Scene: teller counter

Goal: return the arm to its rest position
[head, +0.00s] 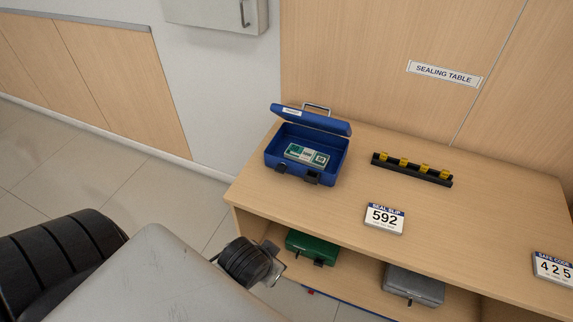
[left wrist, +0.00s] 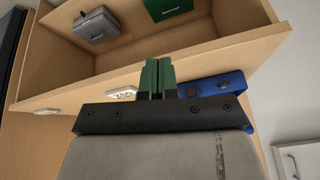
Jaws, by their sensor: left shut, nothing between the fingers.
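My left arm (head: 150,275) comes in from the lower left in the head view. Its dark wrist joint (head: 246,262) is beside the front left corner of the table, near the lower shelf. In the left wrist view, the two green fingers of my left gripper (left wrist: 158,78) are together, shut with nothing between them. The fingertips are hard to make out in the head view. My right gripper is in neither view.
The sealing table (head: 330,205) carries an open blue cash box (head: 292,165) with banknotes, a black rack (head: 410,170) with yellow pieces, and a 592 slip (head: 384,218). A green box (head: 311,247) and grey box (head: 413,287) are on the shelf below. Floor (head: 100,175) left is clear.

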